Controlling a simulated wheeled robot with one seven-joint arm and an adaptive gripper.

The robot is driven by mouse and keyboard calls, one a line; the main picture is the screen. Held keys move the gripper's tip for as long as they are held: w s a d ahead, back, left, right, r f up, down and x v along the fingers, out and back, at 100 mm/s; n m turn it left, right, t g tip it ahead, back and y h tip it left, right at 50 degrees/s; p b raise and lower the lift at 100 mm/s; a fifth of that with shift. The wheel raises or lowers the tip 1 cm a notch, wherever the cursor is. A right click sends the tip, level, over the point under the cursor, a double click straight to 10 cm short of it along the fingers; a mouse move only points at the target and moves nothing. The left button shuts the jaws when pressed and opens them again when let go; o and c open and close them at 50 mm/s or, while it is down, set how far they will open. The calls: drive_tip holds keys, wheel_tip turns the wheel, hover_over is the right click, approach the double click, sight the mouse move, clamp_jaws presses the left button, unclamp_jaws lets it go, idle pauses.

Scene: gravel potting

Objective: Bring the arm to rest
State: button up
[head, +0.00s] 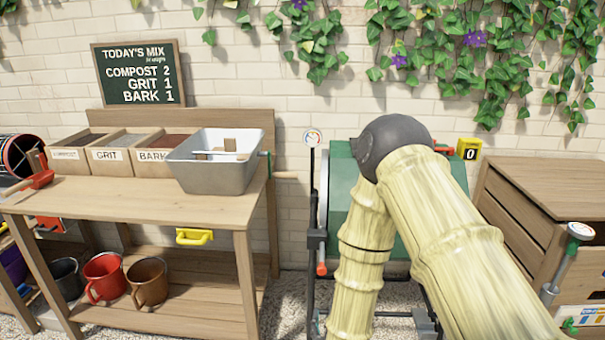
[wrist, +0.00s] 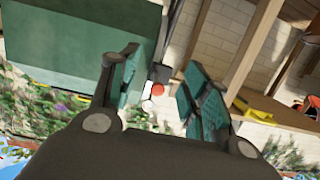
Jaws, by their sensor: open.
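My arm (head: 440,220), with pale bamboo-like links and a dark joint, rises from the bottom right of the head view and bends in front of the green drum (head: 342,180). One link runs down from the bend. My gripper is not visible in the head view. In the wrist view my gripper (wrist: 160,72) is open, with its two teal-padded fingers apart and nothing between them. The drum's green side (wrist: 75,45) fills the upper left of that view, beyond the left finger. I cannot tell how far the fingers are from it.
A wooden bench (head: 120,193) at left holds a grey tub (head: 215,178) and labelled bins, including grit (head: 112,155). A red mug (head: 104,277) and a brown mug (head: 148,281) stand on its lower shelf. A slatted wooden box (head: 545,165) stands at right.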

drive_tip(key=s+d+f+g, duration=0.5)
drive_tip(key=s+f, duration=0.5)
drive_tip(key=s+d+f+g, duration=0.5)
drive_tip(key=s+f, duration=0.4)
drive_tip(key=f, duration=0.1)
drive_tip(key=s+d+f+g+y, duration=0.1)
drive_tip(key=s+d+g, duration=0.2)
drive_tip(key=s, duration=0.5)
drive_tip(key=s+d+f+g, duration=0.1)
drive_tip(key=s+d+g, duration=0.15)
drive_tip(key=s, duration=0.45)
wheel_tip(320, 180, up, 14)
drive_tip(key=p, duration=1.4)
drive_tip(key=shift+p, duration=0.35)
drive_tip(key=shift+s, duration=0.1)
